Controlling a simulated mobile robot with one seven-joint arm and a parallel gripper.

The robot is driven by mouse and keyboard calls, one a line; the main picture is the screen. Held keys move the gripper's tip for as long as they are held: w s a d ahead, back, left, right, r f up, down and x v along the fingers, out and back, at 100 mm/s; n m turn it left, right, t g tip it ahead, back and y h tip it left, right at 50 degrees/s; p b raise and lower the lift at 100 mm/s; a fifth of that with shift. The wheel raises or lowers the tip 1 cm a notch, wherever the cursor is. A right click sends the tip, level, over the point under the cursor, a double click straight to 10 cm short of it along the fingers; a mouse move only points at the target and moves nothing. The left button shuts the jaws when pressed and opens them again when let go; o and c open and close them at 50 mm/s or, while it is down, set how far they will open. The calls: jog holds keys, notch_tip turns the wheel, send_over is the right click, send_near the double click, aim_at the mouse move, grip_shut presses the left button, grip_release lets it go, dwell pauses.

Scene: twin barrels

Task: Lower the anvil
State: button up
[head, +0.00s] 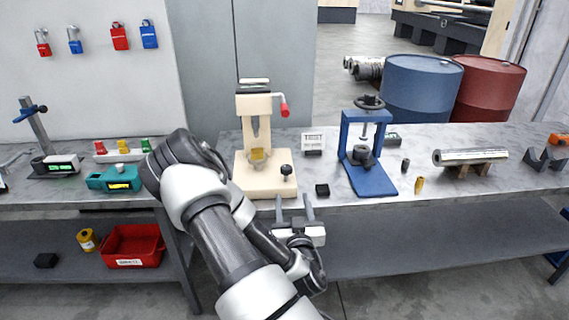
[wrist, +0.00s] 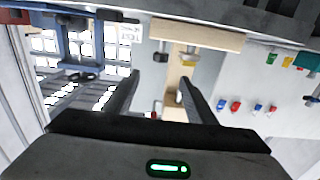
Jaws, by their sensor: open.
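A cream bench machine (head: 257,180) stands on the bench, with a red-handled crank (head: 284,107) on its right, a yellow piece (head: 257,155) under its head and a black knob (head: 287,170) on its base. To its right is a blue press (head: 371,180) with a black handwheel (head: 369,102) and a dark round block (head: 362,156). Which part is the anvil I cannot tell. My gripper (head: 294,206) is open and empty in front of the bench edge, below the cream machine's base. In the wrist view my gripper (wrist: 160,80) points toward the inverted cream base (wrist: 198,34).
A small black block (head: 322,190) lies near the bench edge, between the machines. A teal device (head: 113,179) sits left. A metal cylinder (head: 470,156) rests at right. Blue (head: 421,90) and red (head: 488,90) barrels stand behind. A red bin (head: 132,246) is on the lower shelf.

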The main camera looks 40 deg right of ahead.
aim_at(286, 172)
jog(key=x, duration=1.7)
jog(key=shift+w+d+p, duration=0.1)
jog(key=shift+p, duration=0.2)
jog(key=c, duration=1)
jog(key=shift+c, duration=0.2)
jog(key=shift+h+b, duration=0.4)
jog(key=shift+b, duration=0.15)
